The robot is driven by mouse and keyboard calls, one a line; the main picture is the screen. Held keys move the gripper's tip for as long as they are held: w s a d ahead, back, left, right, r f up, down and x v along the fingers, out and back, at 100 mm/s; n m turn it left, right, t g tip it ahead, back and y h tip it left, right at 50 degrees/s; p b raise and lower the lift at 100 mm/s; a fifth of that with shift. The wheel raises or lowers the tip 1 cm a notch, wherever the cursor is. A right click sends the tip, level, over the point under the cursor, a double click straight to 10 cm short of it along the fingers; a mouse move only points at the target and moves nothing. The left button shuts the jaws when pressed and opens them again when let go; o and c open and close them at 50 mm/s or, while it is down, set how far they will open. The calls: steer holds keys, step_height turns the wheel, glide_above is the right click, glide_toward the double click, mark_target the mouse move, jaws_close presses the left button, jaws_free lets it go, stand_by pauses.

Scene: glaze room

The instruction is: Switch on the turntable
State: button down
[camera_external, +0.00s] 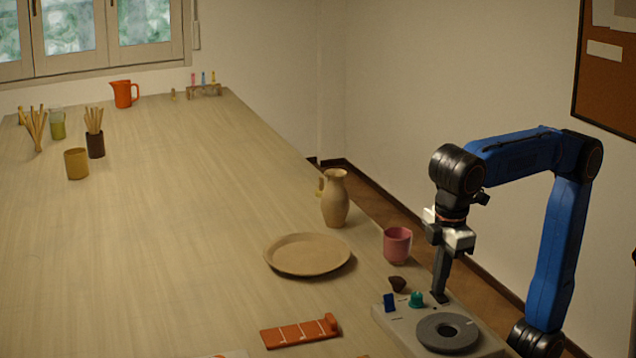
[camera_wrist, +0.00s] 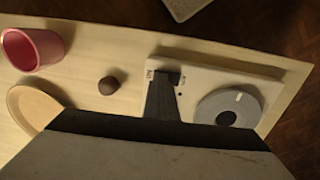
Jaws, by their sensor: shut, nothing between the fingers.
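The turntable is a grey disc (camera_external: 447,332) with a dark centre on a pale base (camera_external: 386,318); the disc (camera_wrist: 228,108) also shows at the right of the wrist view. A blue tab (camera_external: 389,303) and a teal knob (camera_external: 416,299) stand on the base in the external view; my gripper's body hides them in the wrist view. My gripper (camera_external: 440,298) is shut and empty, pointing down at the base's far corner, right of the knob. In the wrist view its fingertips (camera_wrist: 167,79) lie between small dark markings on the base. What is directly under them is hidden; contact is unclear.
A brown lump (camera_external: 397,284), a pink cup (camera_external: 397,245), a tan plate (camera_external: 308,255) and a vase (camera_external: 335,199) stand near the turntable. An orange-brown marked strip (camera_external: 300,332) lies at the front. The table's right edge is close by. The table's middle left is clear.

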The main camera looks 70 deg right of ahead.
mark_target(442, 297)
steer(key=shift+s+a, duration=0.45)
steer(key=shift+a, duration=0.05)
steer(key=shift+r, duration=0.15)
step_height(442, 297, up, 14)
steer(key=s+a, duration=0.1)
steer(key=shift+s+a, duration=0.15)
steer(key=shift+s, duration=0.05)
stand_by(0.4)
steer(key=shift+w+d, duration=0.45)
steer(key=shift+w, duration=0.1)
